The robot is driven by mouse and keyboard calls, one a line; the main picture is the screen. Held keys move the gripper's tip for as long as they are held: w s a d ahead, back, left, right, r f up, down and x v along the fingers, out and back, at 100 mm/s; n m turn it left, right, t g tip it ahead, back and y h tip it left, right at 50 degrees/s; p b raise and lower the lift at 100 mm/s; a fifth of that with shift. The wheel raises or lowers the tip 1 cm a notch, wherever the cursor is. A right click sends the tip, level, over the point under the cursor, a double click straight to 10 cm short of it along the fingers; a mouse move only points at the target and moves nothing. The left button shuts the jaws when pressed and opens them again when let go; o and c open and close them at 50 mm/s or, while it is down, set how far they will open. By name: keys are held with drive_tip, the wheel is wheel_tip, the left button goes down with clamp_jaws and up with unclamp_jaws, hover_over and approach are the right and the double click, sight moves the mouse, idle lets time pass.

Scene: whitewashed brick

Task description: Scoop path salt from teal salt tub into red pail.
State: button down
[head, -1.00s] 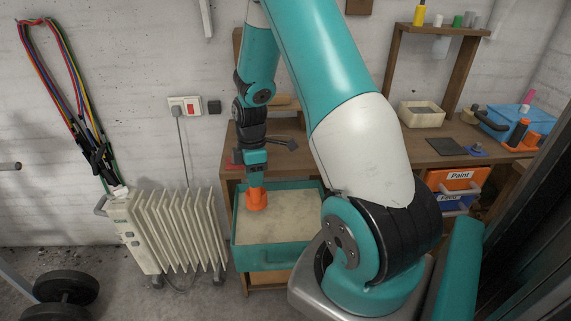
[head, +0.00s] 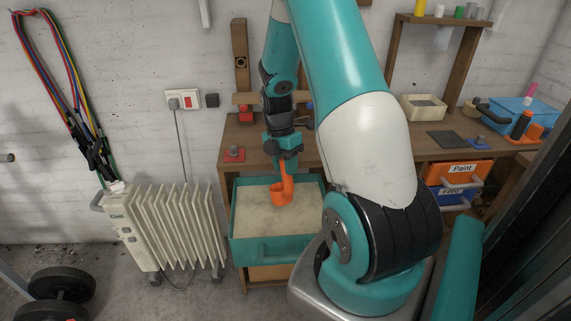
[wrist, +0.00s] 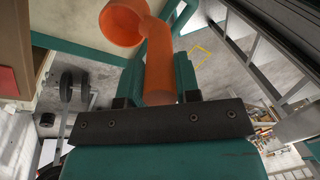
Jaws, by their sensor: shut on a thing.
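The teal salt tub (head: 266,251) sits at the front of the wooden bench, open and filled with pale path salt (head: 252,210). My gripper (head: 288,160) is over the tub, shut on the handle of an orange scoop (head: 281,193). In the wrist view the scoop handle (wrist: 160,65) runs up between the two fingers to a round cup at the top. The cup is over the back middle of the salt. I cannot tell whether it touches the surface, and I make out no salt inside it. I see no red pail in either view.
A white radiator (head: 165,232) stands left of the tub. The bench (head: 395,150) holds a pale box (head: 423,107), a dark mat (head: 447,140) and a blue crate (head: 512,113). Labelled drawers (head: 460,180) are below right.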

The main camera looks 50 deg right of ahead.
sight(285, 180)
drive_tip(key=b+x, duration=0.2)
drive_tip(key=w+b+x, duration=0.1)
drive_tip(key=b+x, duration=0.1)
drive_tip(key=x, duration=0.1)
drive_tip(key=shift+d+f, duration=0.1)
drive_tip(key=shift+d, duration=0.05)
drive_tip(key=shift+w+b+x, duration=0.25)
drive_tip(key=shift+b+x, duration=0.35)
drive_tip(key=shift+x, duration=0.55)
drive_tip(key=shift+w+b+x, duration=0.2)
drive_tip(key=shift+b+x, duration=0.35)
drive_tip(key=shift+x, duration=0.55)
drive_tip(key=shift+d, duration=0.25)
drive_tip(key=shift+r+t+h+p, duration=0.15)
drive_tip(key=shift+r+t+p, duration=0.4)
drive_tip(key=shift+r+p, duration=1.15)
drive_tip(key=shift+r+t+h+p, duration=0.1)
drive_tip(key=shift+r+t+p, duration=0.6)
drive_tip(key=shift+r, duration=1.9)
drive_tip(key=shift+r+t+h+p, duration=0.15)
drive_tip(key=shift+r+t+p, duration=0.3)
drive_tip(key=shift+r+p, duration=1.3)
drive_tip(key=shift+r+b, duration=0.4)
